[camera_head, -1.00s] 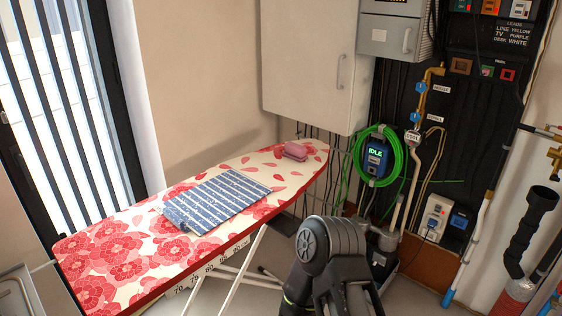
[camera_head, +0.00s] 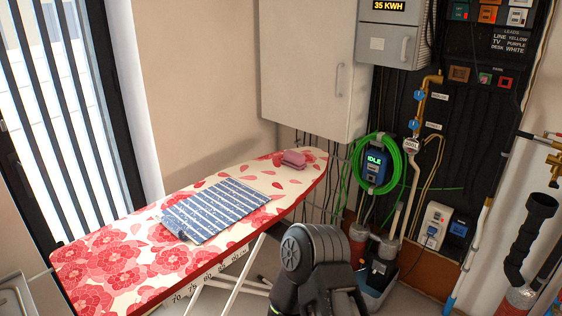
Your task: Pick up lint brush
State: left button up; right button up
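A small rounded pink object (camera_head: 293,159), which may be the lint brush, lies near the far narrow end of the ironing board (camera_head: 290,181). Nothing covers it, but it is too small to make out bristles or a handle. A dark arm link of mine rises at the bottom middle, in front of the board's far end. Neither gripper's fingers show, and nothing is touching the pink object.
A folded blue-and-white striped cloth (camera_head: 216,209) lies mid-board. A pale cabinet (camera_head: 310,75) hangs on the wall behind the board. A green hose (camera_head: 361,155) loops around a blue box on the right. A barred window (camera_head: 65,105) is at left.

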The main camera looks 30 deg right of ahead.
aim_at(292, 159)
jog(key=l+u, duration=0.35)
jog(key=u, duration=0.15)
jog(key=l+u, duration=0.35)
jog(key=u, duration=0.15)
jog(key=k+l+u, duration=0.1)
jog(key=l, duration=0.35)
jog(key=k+l, duration=0.15)
jog(key=l, duration=0.25)
jog(key=k+l+u, duration=0.15)
jog(key=l, duration=0.25)
jog(key=k+l+u, duration=0.1)
jog(key=l, duration=0.3)
jog(key=k+l, duration=0.2)
jog(key=l, duration=0.2)
jog(key=k+l+u, duration=0.15)
jog(key=l, duration=0.25)
jog(key=k+l, duration=0.15)
jog(key=l, duration=0.15)
jog(key=k+l, duration=0.2)
jog(key=l, duration=0.15)
